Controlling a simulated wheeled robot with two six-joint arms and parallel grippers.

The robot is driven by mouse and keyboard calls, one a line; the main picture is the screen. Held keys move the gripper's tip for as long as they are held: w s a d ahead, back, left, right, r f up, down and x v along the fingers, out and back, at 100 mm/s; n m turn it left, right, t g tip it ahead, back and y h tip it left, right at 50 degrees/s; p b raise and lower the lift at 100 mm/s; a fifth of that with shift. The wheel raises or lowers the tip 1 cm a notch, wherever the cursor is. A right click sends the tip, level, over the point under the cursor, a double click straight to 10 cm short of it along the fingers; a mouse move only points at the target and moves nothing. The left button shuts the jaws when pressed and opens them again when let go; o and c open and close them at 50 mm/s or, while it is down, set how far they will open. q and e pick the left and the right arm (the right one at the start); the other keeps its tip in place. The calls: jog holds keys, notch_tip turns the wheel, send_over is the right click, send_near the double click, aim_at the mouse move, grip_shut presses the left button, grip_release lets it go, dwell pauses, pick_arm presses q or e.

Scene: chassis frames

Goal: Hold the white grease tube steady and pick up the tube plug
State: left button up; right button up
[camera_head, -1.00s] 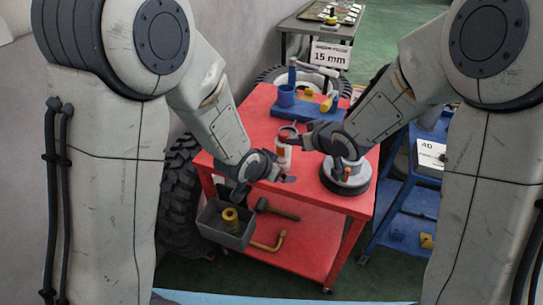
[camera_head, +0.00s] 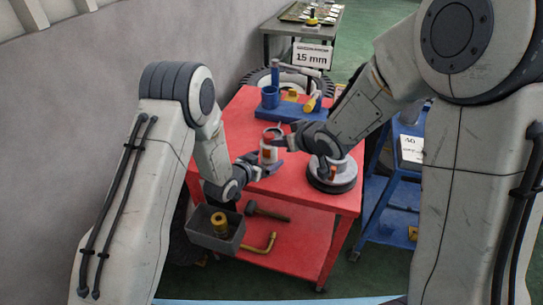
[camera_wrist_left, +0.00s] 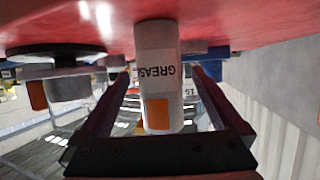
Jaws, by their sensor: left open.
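The white grease tube (camera_head: 266,153) stands upright on the red cart top, with an orange patch; its "GREASE" label shows in the left wrist view (camera_wrist_left: 158,70), where the picture is upside down. My left gripper (camera_head: 262,165) is open, its two fingers on either side of the tube with gaps visible in the left wrist view (camera_wrist_left: 162,75). My right gripper (camera_head: 281,140) is at the tube's upper end from the right; whether its fingers are closed is unclear. I cannot make out the tube plug; the right gripper partly hides the tube's top.
A round grey-and-black disc-shaped part (camera_head: 332,176) sits at the cart's right edge. A blue tool holder (camera_head: 291,110) stands at the back of the red cart (camera_head: 235,140). A grey bin (camera_head: 203,238) hangs at the front left. A blue cart (camera_head: 378,190) is at right.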

aim_at(273, 155)
pick_arm(q)
jog(key=shift+x, duration=2.35)
